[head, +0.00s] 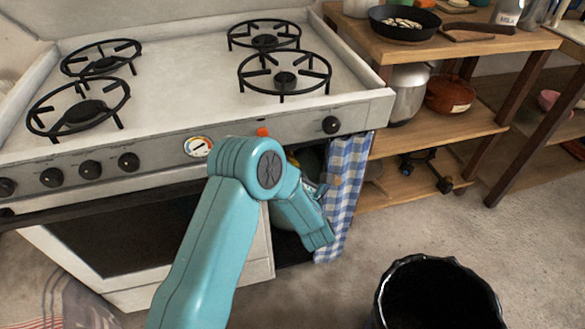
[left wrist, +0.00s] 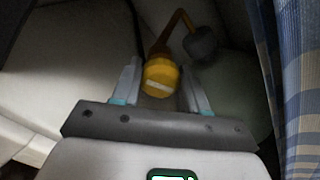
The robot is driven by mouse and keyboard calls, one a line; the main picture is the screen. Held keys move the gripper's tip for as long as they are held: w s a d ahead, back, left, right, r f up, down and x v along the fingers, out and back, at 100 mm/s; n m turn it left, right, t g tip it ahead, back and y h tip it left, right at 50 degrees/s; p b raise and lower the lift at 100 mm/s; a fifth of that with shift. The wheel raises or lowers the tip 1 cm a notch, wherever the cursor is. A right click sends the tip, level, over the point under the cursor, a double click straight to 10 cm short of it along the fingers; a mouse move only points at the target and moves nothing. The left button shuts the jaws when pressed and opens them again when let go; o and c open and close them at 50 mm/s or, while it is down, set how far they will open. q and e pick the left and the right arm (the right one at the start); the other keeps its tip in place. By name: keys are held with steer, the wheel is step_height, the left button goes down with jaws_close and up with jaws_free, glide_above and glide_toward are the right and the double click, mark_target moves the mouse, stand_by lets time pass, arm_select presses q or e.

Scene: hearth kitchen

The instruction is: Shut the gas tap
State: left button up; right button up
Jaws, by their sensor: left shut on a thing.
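The gas tap's yellow knob (left wrist: 161,78) shows in the left wrist view, with an orange-brown pipe behind it leading to a rounded grey fitting (left wrist: 202,44). My left gripper (left wrist: 160,82) is shut on the yellow knob, one finger at each side. In the head view, my teal left arm reaches to the opening under the stove's right end, beside the blue checked curtain (head: 346,180). The fingers and tap are hidden there. A pale rounded body, perhaps a gas cylinder, is partly visible behind the arm. My right gripper is not in view.
The white stove (head: 195,85) with several black burners stands above the opening. The curtain also hangs close at the right in the left wrist view (left wrist: 298,90). A black bucket (head: 385,300) stands at front right. Wooden shelves (head: 470,125) are at right, with bare floor before them.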

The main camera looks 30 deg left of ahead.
arm_select(q)
steer(key=m, duration=0.5)
steer(key=shift+s+f+m+p, duration=0.1)
steer(key=shift+m+p, duration=0.2)
steer(key=shift+p, duration=0.1)
stand_by(0.4)
steer(key=o, duration=1.1)
steer(key=shift+c, duration=0.2)
steer(key=p+v, duration=0.2)
steer(key=v, duration=1.4)
steer(key=shift+d, duration=0.2)
